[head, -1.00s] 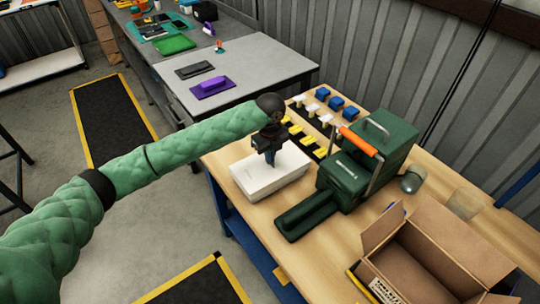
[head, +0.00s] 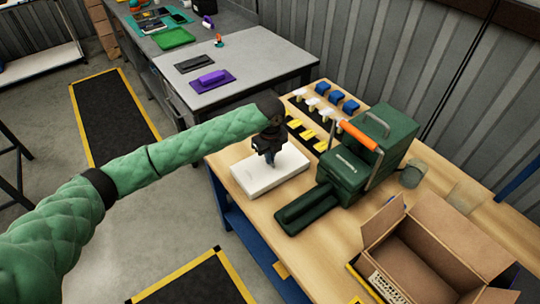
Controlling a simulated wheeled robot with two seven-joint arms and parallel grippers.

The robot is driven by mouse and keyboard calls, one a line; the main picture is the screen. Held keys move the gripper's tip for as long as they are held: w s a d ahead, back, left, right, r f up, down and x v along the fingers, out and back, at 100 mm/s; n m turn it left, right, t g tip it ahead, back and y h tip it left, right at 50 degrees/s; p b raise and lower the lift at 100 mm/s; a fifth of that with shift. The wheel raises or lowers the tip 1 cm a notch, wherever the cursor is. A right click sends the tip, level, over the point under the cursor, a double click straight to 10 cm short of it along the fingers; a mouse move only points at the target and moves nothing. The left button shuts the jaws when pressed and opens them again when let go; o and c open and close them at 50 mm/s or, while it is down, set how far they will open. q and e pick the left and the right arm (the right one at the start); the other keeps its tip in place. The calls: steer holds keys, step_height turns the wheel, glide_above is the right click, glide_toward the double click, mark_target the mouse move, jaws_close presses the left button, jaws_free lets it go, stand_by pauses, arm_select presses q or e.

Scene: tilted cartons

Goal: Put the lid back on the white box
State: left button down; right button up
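The white box (head: 257,184) lies flat on the wooden workbench, near its left end. My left gripper (head: 270,161) points down right over the box's top, at or just above the surface. The gripper is small and dark here, and I cannot tell whether its fingers are open or shut. I cannot make out a separate lid; the top of the box looks flat and white, partly hidden by the gripper. My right gripper is not in view.
A dark green machine (head: 365,160) with an orange handle stands close to the right of the box. An open cardboard carton (head: 440,250) is at the front right. Yellow, white and blue items (head: 300,132) stand behind. Clear glasses (head: 412,174) are on the right.

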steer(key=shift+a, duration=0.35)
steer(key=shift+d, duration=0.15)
arm_select(q)
steer(key=shift+f, duration=0.1)
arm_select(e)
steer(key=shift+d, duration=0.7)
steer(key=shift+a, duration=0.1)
